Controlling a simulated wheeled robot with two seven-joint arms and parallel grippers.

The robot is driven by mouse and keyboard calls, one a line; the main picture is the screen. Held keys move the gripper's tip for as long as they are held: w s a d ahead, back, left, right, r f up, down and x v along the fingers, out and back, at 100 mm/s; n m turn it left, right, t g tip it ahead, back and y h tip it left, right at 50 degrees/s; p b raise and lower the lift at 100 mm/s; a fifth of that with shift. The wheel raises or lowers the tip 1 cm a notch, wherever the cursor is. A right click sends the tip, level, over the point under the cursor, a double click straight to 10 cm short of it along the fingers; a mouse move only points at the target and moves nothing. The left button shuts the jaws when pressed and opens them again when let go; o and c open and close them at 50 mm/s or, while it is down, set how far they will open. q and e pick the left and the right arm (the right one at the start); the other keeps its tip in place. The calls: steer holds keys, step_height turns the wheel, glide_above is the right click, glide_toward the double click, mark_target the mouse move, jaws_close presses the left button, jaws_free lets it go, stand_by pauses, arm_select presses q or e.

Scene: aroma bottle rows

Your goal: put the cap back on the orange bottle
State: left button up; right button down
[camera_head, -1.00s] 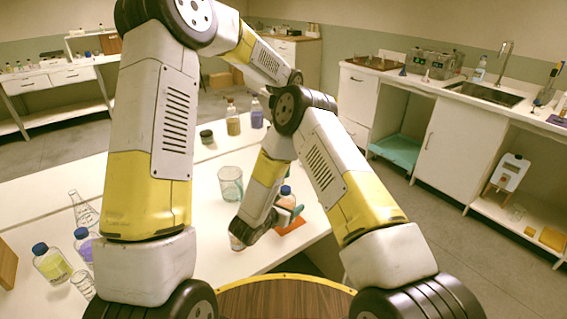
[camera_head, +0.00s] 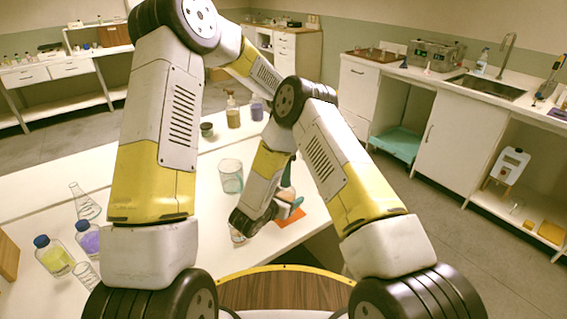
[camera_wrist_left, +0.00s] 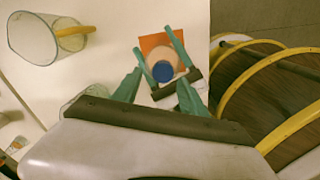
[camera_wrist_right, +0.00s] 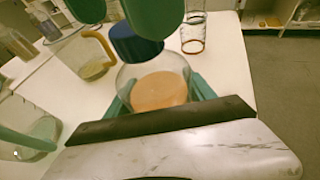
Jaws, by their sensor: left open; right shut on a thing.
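The orange bottle (camera_wrist_right: 160,90) is clear glass with orange liquid and stands upright on an orange mat (camera_wrist_left: 150,42). My right gripper (camera_wrist_right: 160,82) is shut on the bottle's body from the side. A blue cap (camera_wrist_right: 135,42) is at the bottle's mouth; it also shows from above in the left wrist view (camera_wrist_left: 162,71). I cannot tell how firmly it is seated. My left gripper (camera_wrist_left: 160,78) is open above the bottle, its teal fingers on either side of the cap. In the head view one left finger (camera_head: 287,172) shows, and the cap is hidden.
A clear beaker (camera_head: 231,177) stands just left of the bottle. A yellow bottle (camera_head: 53,256), a purple bottle (camera_head: 88,238) and a flask (camera_head: 84,202) stand at the left. The white table between is mostly clear.

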arm_select(q)
steer(key=shift+f, duration=0.65)
jaws_close()
steer(key=shift+w, duration=0.1)
